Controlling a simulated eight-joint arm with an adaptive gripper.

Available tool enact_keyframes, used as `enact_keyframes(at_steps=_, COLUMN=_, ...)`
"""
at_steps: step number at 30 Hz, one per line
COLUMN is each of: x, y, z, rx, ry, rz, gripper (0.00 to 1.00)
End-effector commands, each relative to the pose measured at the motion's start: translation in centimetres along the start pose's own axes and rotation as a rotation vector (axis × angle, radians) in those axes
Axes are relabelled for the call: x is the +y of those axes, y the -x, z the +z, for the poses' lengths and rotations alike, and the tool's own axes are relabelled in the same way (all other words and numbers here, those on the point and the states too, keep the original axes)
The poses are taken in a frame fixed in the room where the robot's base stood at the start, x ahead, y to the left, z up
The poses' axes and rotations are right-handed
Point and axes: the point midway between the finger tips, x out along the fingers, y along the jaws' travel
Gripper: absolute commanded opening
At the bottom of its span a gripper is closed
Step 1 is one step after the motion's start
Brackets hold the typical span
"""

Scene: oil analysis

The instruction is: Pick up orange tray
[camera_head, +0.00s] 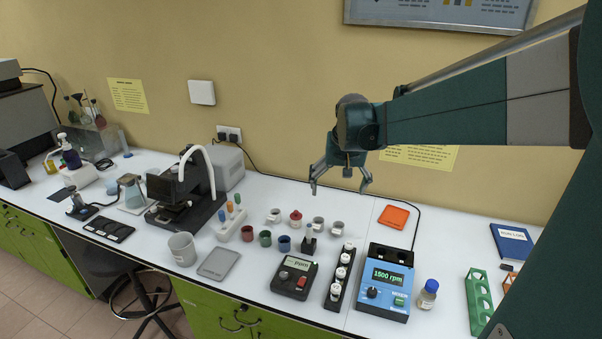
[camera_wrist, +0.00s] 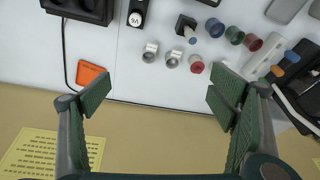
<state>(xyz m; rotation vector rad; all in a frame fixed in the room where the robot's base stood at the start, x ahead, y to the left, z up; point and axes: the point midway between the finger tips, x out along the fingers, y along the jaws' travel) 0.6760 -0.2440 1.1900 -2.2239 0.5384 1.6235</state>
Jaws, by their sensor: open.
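The orange tray (camera_head: 394,217) is a small, flat square lying on the white bench, behind the blue mixer. In the wrist view the orange tray (camera_wrist: 90,74) lies left of centre, just beyond the tip of the left finger. My gripper (camera_head: 340,191) is open and empty, held above the bench to the left of the tray. In the wrist view its two green fingers (camera_wrist: 160,88) are spread wide with nothing between them.
The blue mixer (camera_head: 386,283) stands in front of the tray. Two small grey cups (camera_head: 337,228) stand to its left, with a black cable (camera_head: 417,228) close on its right. A blue book (camera_head: 512,242) lies further right. The bench right around the tray is mostly clear.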

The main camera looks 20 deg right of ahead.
Motion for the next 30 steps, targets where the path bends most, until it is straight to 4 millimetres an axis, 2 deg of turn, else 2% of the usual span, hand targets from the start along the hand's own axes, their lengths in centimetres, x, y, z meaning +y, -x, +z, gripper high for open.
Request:
enact_keyframes(at_steps=3, x=1.5, y=-1.2, z=-2.1, rx=-0.018, ry=-0.034, rz=0.01, gripper=0.84)
enact_keyframes(at_steps=15, x=6.8, y=-5.9, z=-7.8, rx=-0.083, ry=-0.142, rz=0.041, gripper=0.84)
enact_keyframes(at_steps=30, x=15.0, y=-13.2, z=-13.2, rx=-0.162, ry=-0.279, rz=0.076, gripper=0.84)
